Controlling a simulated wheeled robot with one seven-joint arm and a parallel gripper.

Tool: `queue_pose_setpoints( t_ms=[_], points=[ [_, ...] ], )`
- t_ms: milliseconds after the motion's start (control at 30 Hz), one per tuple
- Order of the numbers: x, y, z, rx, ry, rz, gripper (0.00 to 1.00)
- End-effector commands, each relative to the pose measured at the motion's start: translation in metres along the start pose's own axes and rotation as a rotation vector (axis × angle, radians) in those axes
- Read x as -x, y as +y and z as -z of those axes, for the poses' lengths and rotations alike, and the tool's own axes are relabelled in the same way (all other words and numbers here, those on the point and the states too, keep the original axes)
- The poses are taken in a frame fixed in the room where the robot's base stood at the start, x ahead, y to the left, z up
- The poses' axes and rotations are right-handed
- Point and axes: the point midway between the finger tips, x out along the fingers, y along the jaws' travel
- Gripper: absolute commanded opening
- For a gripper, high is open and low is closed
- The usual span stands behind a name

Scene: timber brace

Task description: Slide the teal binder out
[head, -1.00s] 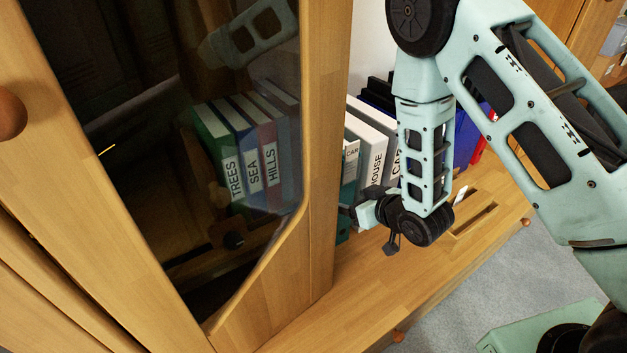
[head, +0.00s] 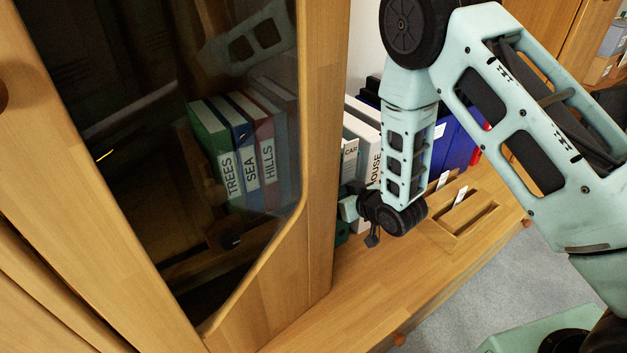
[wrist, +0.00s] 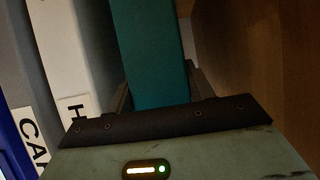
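The teal binder (wrist: 152,50) stands upright in the middle of the wrist view, its spine facing my gripper (wrist: 158,88). One finger shows on each side of the spine. My gripper looks open around it, though the fingertips are partly hidden and contact is unclear. In the head view only a low part of the teal binder (head: 342,238) shows beside the cabinet post, with my gripper (head: 350,205) in front of it.
A white HOUSE binder (head: 373,143) stands just right of the teal one, with blue binders (head: 456,145) further right. The glass cabinet door (head: 140,150) and its wooden post (head: 322,150) are close on the left. A slotted wooden holder (head: 465,232) sits on the shelf.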

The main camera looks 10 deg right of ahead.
Motion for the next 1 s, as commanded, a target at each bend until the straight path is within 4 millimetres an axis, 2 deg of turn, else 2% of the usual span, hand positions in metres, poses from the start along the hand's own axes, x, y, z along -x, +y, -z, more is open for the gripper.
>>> queue_pose_setpoints(
  t_ms=[33,67,1000],
  points=[
    [0.0,0.0,0.0,0.0,0.0,0.0,0.23],
    [0.0,0.0,0.0,0.0,0.0,0.0,0.16],
    [0.028,0.0,-0.016,0.0,-0.002,0.0,0.16]
  ],
)
